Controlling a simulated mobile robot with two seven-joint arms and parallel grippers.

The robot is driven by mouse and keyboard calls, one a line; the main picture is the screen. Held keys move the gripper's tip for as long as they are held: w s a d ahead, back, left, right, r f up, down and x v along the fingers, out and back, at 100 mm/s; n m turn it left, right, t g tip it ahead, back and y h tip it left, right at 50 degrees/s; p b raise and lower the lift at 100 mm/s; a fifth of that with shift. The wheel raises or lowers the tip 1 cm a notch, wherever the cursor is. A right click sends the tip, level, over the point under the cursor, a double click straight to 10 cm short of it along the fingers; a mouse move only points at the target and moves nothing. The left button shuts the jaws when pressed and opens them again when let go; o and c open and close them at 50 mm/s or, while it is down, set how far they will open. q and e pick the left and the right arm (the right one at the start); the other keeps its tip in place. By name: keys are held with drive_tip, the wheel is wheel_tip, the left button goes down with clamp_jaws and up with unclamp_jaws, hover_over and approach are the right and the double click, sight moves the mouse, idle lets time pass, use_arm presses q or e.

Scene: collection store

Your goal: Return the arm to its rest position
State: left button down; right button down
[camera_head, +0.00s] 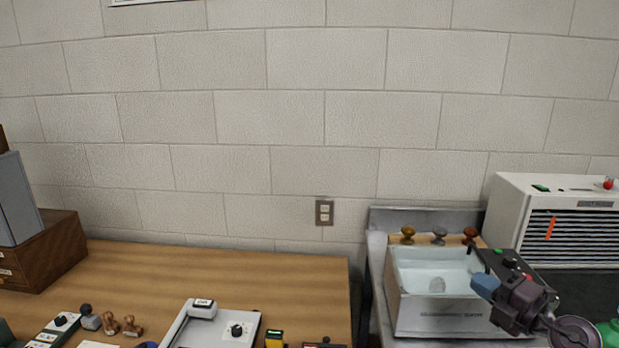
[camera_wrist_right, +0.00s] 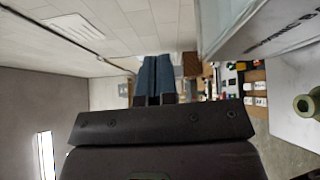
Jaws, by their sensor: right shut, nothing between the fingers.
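My right gripper (camera_head: 484,285) is at the lower right of the head view, in front of the right side of a white water-filled bath (camera_head: 436,322). Its blue fingertips point left and are closed together with nothing between them. In the right wrist view the shut fingers (camera_wrist_right: 153,80) point away over a blurred background of ceiling, shelves and floor. My left gripper is in neither view.
The bath stands on a grey metal counter (camera_head: 378,262), with several knobs behind it. A white machine with a dark grille (camera_head: 571,241) is at the right. A wooden table (camera_head: 220,270) at left holds stamps, a white device (camera_head: 215,326) and a wooden box (camera_head: 50,250).

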drive_tip(key=s+d+f+m+g+h, duration=0.1)
drive_tip(key=s+f+m+h, duration=0.4)
drive_tip(key=s+m+h, duration=0.45)
drive_tip(key=s+d+f+m+g+h, duration=0.2)
drive_tip(key=s+f+m+h, duration=0.35)
drive_tip(key=m, duration=0.75)
drive_tip(key=s+a+f+m+g+y, duration=0.1)
drive_tip(key=s+a+f+g+y, duration=0.3)
drive_tip(key=s, duration=0.5)
drive_tip(key=s+a+f+m+g+y, duration=0.1)
drive_tip(key=s+a+f+g+y, duration=0.1)
drive_tip(key=s+a+f+g, duration=0.5)
drive_tip(key=w+f+n+t, duration=0.1)
drive_tip(key=w+f+t, duration=0.5)
drive_tip(key=t, duration=0.3)
drive_tip(key=shift+d+f+t, duration=0.35)
drive_tip(key=shift+f+t, duration=0.05)
drive_tip(key=shift+f, duration=0.05)
